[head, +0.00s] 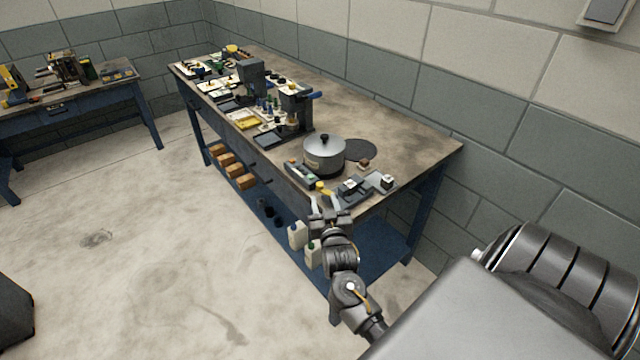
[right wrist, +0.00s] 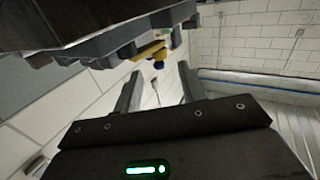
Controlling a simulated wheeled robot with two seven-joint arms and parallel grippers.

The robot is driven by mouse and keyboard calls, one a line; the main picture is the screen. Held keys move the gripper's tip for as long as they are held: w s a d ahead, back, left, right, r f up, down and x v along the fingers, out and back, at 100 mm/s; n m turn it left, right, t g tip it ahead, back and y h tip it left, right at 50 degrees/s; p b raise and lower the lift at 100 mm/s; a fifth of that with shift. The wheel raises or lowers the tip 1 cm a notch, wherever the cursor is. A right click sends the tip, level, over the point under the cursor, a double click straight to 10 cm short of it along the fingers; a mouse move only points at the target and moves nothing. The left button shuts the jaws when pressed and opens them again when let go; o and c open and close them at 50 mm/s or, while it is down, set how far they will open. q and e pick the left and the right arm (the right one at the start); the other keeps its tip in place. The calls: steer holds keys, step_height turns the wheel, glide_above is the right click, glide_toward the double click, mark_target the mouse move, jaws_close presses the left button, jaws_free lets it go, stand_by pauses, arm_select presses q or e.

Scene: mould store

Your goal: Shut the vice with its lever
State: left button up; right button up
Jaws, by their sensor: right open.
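A small dark grey device that looks like the vice (head: 352,189) sits at the near corner of the workbench, with a grey plate and a small block beside it. Its lever cannot be made out clearly. My right gripper (head: 326,202) is open and empty at the bench's front edge, just left of and below the vice. In the right wrist view my right gripper (right wrist: 158,88) has its two fingers apart with nothing between them. A yellow and blue part (right wrist: 154,52) shows beyond the fingertips. My left gripper is not in view.
On the workbench (head: 415,142), a lidded metal pot (head: 324,154) stands behind the vice, beside a dark round mat (head: 360,150). White jugs (head: 297,235) stand on the lower shelf. The bench's back right is bare.

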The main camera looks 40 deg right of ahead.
mark_target(321, 188)
steer(key=p+x, duration=0.1)
steer(key=x, duration=0.6)
steer(key=shift+w+d, duration=0.2)
steer(key=shift+w, duration=0.15)
